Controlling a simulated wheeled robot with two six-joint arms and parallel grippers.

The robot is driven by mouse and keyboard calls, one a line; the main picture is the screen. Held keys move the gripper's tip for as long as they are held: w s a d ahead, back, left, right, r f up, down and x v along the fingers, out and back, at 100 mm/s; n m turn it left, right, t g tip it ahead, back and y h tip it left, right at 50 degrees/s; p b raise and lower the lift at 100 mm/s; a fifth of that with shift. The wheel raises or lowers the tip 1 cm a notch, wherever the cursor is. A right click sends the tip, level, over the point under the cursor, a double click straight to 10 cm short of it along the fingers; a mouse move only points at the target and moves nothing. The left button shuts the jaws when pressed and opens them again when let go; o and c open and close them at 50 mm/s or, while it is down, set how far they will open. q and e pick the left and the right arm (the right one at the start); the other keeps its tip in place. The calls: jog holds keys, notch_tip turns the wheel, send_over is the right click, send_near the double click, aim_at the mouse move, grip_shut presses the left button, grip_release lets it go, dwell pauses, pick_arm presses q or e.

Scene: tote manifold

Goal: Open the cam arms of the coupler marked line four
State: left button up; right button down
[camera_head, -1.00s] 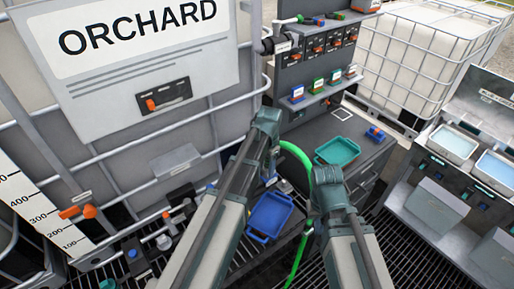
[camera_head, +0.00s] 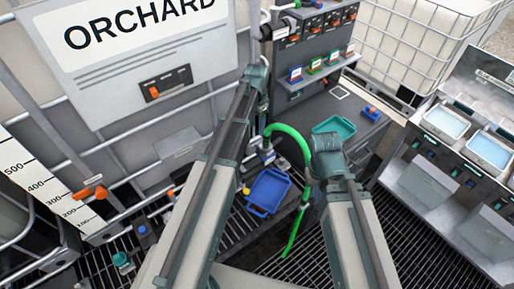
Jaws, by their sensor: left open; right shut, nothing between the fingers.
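A dark manifold panel (camera_head: 330,45) stands at the upper middle, with a row of small labelled units with orange parts (camera_head: 306,29) on its face. Their markings are too small to read, so I cannot tell which coupler is line four or how its cam arms stand. A green hose (camera_head: 290,133) arches between my arms and hangs to the floor grating. My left arm reaches up to beside the panel's left edge; my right arm ends in front of the bench. Neither gripper's fingers show; they are hidden or out of sight.
Small coloured blocks (camera_head: 295,75) stand on the panel's ledge. A blue tray (camera_head: 268,191) lies below my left arm, and a teal tray (camera_head: 334,126) sits on the dark bench. A caged tank with an ORCHARD sign (camera_head: 125,50) fills the left. Grey bins (camera_head: 430,186) stand right.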

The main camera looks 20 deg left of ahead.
aim_at(258, 149)
pick_arm(q)
notch_tip(258, 149, down, 12)
jog(key=b, duration=1.1)
jog(key=shift+f, duration=0.15)
jog(key=shift+c, duration=0.2)
grip_shut()
